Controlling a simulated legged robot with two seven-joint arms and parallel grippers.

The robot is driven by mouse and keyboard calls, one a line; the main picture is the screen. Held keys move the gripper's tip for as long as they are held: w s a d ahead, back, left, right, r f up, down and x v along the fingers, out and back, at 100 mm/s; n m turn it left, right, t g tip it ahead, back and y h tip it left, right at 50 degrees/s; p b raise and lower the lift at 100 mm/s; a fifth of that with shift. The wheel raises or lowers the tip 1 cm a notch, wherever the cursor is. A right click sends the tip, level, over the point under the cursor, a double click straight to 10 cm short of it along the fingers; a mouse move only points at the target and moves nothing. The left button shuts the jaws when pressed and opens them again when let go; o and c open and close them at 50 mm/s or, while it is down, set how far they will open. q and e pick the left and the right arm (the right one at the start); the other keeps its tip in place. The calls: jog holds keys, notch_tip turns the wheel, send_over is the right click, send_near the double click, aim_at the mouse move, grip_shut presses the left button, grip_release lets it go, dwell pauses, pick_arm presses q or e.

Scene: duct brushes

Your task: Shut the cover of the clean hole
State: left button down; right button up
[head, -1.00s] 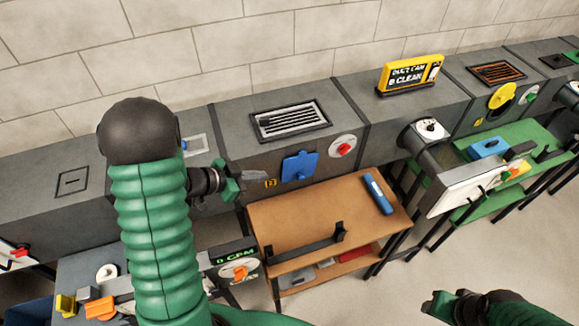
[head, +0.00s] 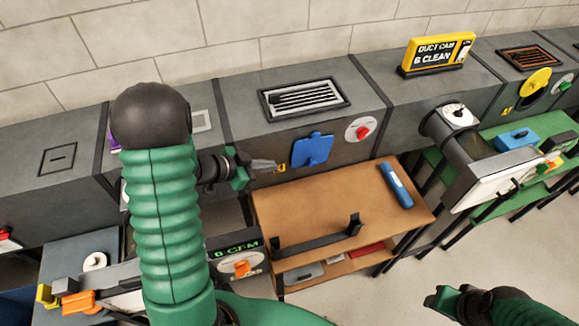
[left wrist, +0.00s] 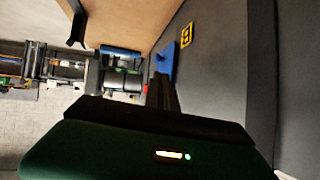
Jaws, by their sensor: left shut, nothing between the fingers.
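A blue square cover (head: 311,150) is on the front face of the grey duct, below a slotted grille; whether a hole lies behind it is hidden. It also shows in the left wrist view (left wrist: 166,60). My left gripper (head: 265,165) is shut and empty just left of the blue cover, its fingers pointing at it with a small gap. In the left wrist view its dark fingers (left wrist: 160,92) point toward the cover's edge. Farther right, a yellow round cover (head: 535,83) stands beside an open dark hole. My right gripper (head: 440,300) is at the lower right, away from the duct; its jaws are unclear.
A red knob on a white disc (head: 358,130) is right of the blue cover. A wooden cart (head: 350,205) below carries a blue cylinder (head: 395,185) and a black rack (head: 318,238). A yellow sign (head: 437,54) stands on the duct.

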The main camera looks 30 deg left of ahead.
pick_arm(q)
jog(key=b, duration=0.1)
send_near(312, 164)
jog(key=x, duration=0.6)
jog(key=shift+w+a+f, duration=0.15)
jog(key=shift+a+f, duration=0.1)
jog(key=shift+f, duration=0.05)
pick_arm(e)
jog(key=shift+d+f, duration=0.3)
jog(key=shift+f, duration=0.5)
pick_arm(q)
jog(key=shift+d, duration=0.15)
pick_arm(e)
jog(key=shift+d, duration=0.2)
pick_arm(q)
jog(key=b, duration=0.1)
jog(key=f+b, duration=0.1)
jog(key=shift+w+d+f+t+h+b, duration=0.1)
jog(key=shift+w+d+t+h+b, duration=0.2)
jog(key=shift+w+d+b, duration=0.1)
jog(key=shift+w, duration=0.1)
jog(key=shift+r+t, duration=0.3)
jog(key=shift+r, duration=0.1)
pick_arm(e)
jog(key=shift+s+a+f, duration=0.1)
jog(key=shift+s+f, duration=0.1)
jog(key=shift+f, duration=0.35)
jog(key=shift+s+a+f, duration=0.1)
jog(key=shift+s+f, duration=0.05)
jog(key=shift+f, duration=0.35)
